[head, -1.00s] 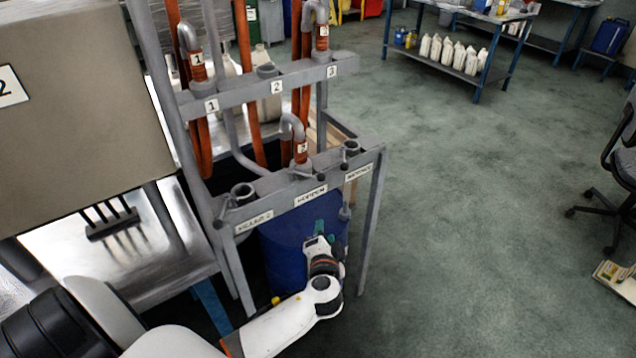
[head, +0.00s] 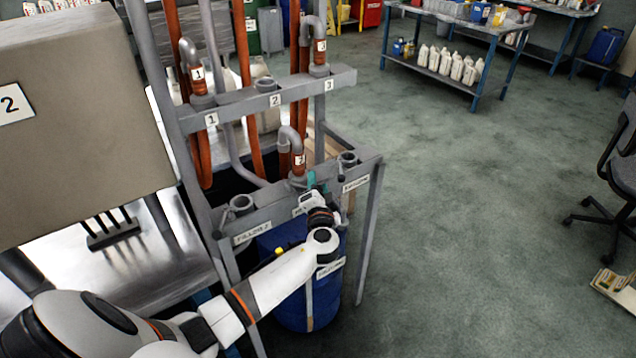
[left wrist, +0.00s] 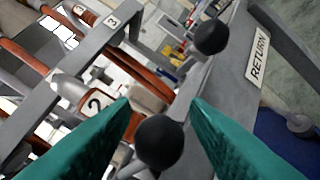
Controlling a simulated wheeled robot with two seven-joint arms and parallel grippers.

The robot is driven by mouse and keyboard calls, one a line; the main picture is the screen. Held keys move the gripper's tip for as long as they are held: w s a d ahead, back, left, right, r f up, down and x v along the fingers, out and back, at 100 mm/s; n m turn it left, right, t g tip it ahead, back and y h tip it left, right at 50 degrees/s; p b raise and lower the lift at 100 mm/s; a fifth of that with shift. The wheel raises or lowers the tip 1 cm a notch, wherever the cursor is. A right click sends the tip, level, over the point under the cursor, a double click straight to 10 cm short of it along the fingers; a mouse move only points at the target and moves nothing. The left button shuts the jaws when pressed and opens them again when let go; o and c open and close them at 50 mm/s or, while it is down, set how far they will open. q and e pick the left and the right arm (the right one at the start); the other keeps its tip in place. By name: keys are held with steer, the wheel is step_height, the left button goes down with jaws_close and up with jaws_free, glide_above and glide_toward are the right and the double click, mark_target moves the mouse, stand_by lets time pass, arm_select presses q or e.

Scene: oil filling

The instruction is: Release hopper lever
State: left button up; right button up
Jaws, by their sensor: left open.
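The hopper lever's black ball knob (left wrist: 158,142) shows in the left wrist view between the two teal fingers of my left gripper (left wrist: 160,106). The fingers are open on either side of it, and I see gaps between them and the knob. In the head view my left gripper (head: 313,182) is at the middle of the grey front rail (head: 268,212), over the hopper's place. My arm and gripper hide the lever and most of the hopper label there. My right gripper is not in view.
A second black knob (left wrist: 211,36) sits beside the RETURN label (left wrist: 258,58). A curved pipe marked 2 (head: 291,139) rises just behind my left gripper. A blue drum (head: 327,290) stands below the rail.

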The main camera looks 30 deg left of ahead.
arm_select(q)
steer(key=shift+w+a, duration=0.2)
steer(key=shift+w, duration=0.05)
jaws_close()
